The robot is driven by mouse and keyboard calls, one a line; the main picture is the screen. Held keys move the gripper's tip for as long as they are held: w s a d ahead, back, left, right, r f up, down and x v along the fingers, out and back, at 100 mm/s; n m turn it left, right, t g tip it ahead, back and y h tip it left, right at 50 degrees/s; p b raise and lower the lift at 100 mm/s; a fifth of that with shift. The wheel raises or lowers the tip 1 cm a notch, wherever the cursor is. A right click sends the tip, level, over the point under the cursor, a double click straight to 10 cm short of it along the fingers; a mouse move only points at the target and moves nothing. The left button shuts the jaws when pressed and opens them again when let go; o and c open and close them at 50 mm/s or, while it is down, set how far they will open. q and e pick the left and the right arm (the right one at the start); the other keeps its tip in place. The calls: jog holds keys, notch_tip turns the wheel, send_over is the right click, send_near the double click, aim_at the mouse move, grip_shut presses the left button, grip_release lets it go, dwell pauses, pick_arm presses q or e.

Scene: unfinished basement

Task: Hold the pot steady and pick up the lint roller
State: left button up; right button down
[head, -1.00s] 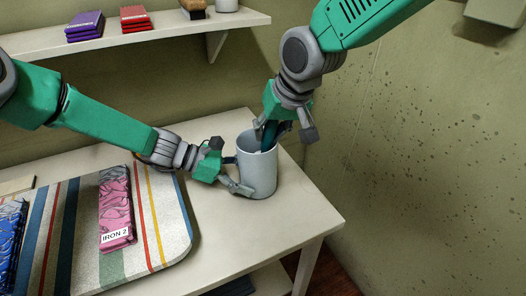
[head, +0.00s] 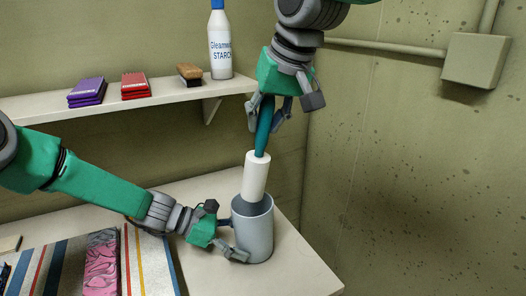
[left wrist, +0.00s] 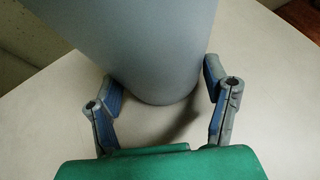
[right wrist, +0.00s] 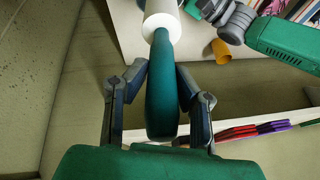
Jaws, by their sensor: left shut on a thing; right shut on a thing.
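The grey-blue pot (head: 253,232) stands upright on the pale table, and its lower wall fills the upper part of the left wrist view (left wrist: 150,45). My left gripper (head: 228,237) is shut on the pot, its fingers at either side low on it. The lint roller has a white roll (head: 256,175) and a teal handle (head: 264,125). My right gripper (head: 267,118) is shut on the handle above the pot. The roller hangs upright, its white roll mostly above the rim. Whether its lower end is still inside the pot is hard to tell. The handle also shows in the right wrist view (right wrist: 162,90).
An ironing board with a striped cover (head: 60,262) and a pink folded cloth (head: 102,262) lies left of the pot. A wall shelf (head: 150,100) behind holds purple and red stacks, a brush (head: 190,75) and a starch bottle (head: 220,45). The wall is close on the right.

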dwell(0.3)
pick_arm(q)
jog(key=o, duration=0.9)
jog(key=shift+o, duration=0.2)
